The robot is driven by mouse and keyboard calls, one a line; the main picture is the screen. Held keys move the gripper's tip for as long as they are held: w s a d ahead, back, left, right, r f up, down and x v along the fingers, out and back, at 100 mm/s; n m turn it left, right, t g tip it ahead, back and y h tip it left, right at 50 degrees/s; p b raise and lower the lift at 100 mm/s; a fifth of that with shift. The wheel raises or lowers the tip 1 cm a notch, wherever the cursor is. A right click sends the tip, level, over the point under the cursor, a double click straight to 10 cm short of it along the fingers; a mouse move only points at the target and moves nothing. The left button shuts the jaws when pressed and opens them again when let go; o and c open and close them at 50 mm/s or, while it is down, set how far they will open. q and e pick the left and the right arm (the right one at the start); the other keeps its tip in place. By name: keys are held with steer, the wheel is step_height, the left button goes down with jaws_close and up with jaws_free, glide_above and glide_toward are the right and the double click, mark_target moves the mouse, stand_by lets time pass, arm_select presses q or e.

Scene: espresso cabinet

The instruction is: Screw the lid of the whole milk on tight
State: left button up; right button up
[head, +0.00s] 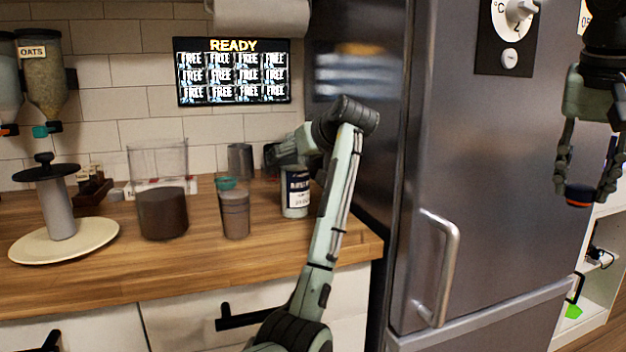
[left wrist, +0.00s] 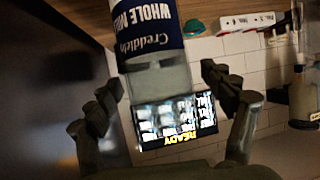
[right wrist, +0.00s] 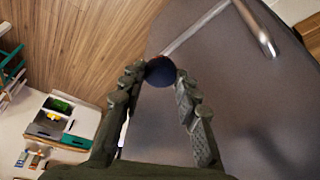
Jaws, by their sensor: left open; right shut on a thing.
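The whole milk bottle (head: 295,191) stands upright on the wooden counter, with a white and dark blue label. It also shows upside down in the left wrist view (left wrist: 150,28), its clear upper part bare of a lid. My left gripper (head: 289,150) is above the bottle; the left wrist view shows its open fingers apart on either side of the bottle's clear top. My right gripper (head: 580,185) is off to the right in front of the fridge, shut on a round dark blue lid (head: 578,195) with an orange edge. The lid also shows between the fingertips in the right wrist view (right wrist: 160,71).
A brown-filled cup (head: 235,213) and a larger clear container (head: 163,210) stand left of the bottle. The counter front is clear.

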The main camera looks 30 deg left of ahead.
arm_select(q)
steer(key=shift+c, duration=0.6)
steer(key=shift+r, duration=0.1)
jaws_close()
steer(key=shift+r, duration=0.15)
steer(key=shift+r, duration=4.9)
